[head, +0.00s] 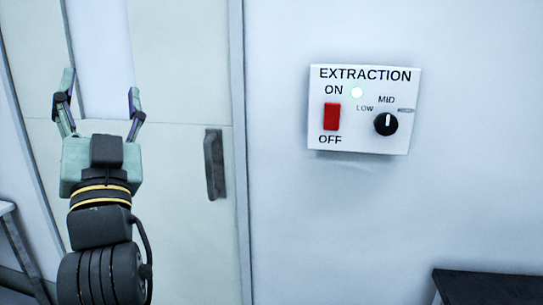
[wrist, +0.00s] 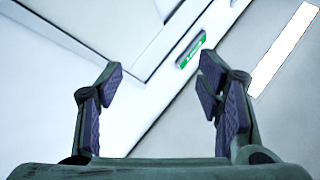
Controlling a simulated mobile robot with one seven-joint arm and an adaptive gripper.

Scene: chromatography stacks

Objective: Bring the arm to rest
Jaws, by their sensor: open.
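My gripper (head: 102,100) is raised at the left of the head view, in front of a pale door (head: 190,80). Its two fingers stand wide apart with nothing between them. The wrist view also shows my gripper (wrist: 162,90) open and empty, with dark ridged pads on both fingers. Neither finger visibly touches anything. My arm comes up from the lower left of the head view.
A white extraction panel (head: 345,142) with a red switch (head: 332,116) and a black knob (head: 386,124) is on the wall at right. A dark door handle (head: 214,164) is right of my gripper. A dark surface (head: 485,287) is at lower right. A green sign (wrist: 190,50) shows in the wrist view.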

